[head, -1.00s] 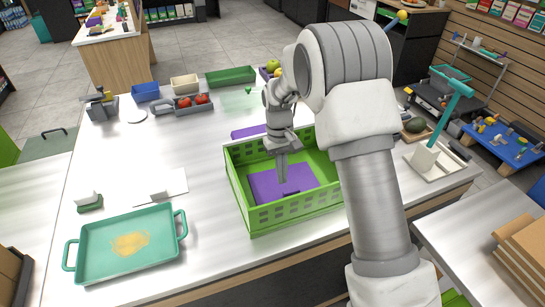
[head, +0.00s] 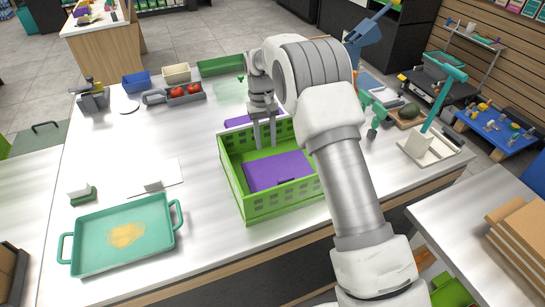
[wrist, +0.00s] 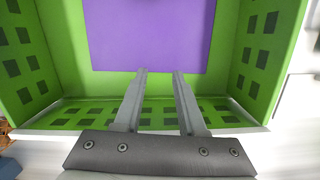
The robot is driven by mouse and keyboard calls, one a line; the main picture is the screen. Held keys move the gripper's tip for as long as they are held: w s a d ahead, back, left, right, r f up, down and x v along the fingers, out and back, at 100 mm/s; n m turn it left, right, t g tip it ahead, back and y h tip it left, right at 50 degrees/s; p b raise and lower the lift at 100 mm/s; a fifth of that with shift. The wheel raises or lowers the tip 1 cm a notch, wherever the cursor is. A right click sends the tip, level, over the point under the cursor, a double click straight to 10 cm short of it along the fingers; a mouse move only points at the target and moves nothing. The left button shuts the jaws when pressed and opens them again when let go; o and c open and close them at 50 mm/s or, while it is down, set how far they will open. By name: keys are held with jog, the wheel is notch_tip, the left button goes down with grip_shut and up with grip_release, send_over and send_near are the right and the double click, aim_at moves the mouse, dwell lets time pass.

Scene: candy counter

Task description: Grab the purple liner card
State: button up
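A flat purple card (head: 278,172) lies inside the green crate (head: 283,197), over part of its green floor. It also shows in the wrist view (wrist: 148,32). My gripper (head: 265,148) points down inside the far side of the crate, near the card's far edge. In the wrist view my gripper (wrist: 160,72) is open, with a clear gap between the fingers and nothing held. The fingertips overlap the card's near edge there; I cannot tell whether they touch it. A second purple piece (head: 238,121) lies behind the crate, partly hidden.
A teal tray (head: 90,262) with yellow crumbs lies at the counter's front left. A grey tray (head: 158,98) with red tomatoes and blue, cream and green bins stand at the back. A white block with a teal handle (head: 424,142) stands at the right. The counter left of the crate is mostly clear.

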jog(key=shift+o, duration=0.4)
jog(key=s+d+r+m, duration=0.2)
jog(key=s+r+m, duration=0.2)
jog(key=r+m, duration=0.3)
jog(key=shift+d+r+m+t+b, duration=0.3)
jog(key=shift+d+m+t+b, duration=0.1)
jog(key=shift+m, duration=0.2)
notch_tip(320, 180, up, 5)
jog(key=m, duration=0.9)
send_over(286, 178)
jog(key=shift+t+y, duration=0.4)
notch_tip(286, 178, down, 17)
jog(key=b, duration=0.2)
jog(key=shift+b, duration=0.3)
jog(key=shift+c, duration=0.3)
grip_shut()
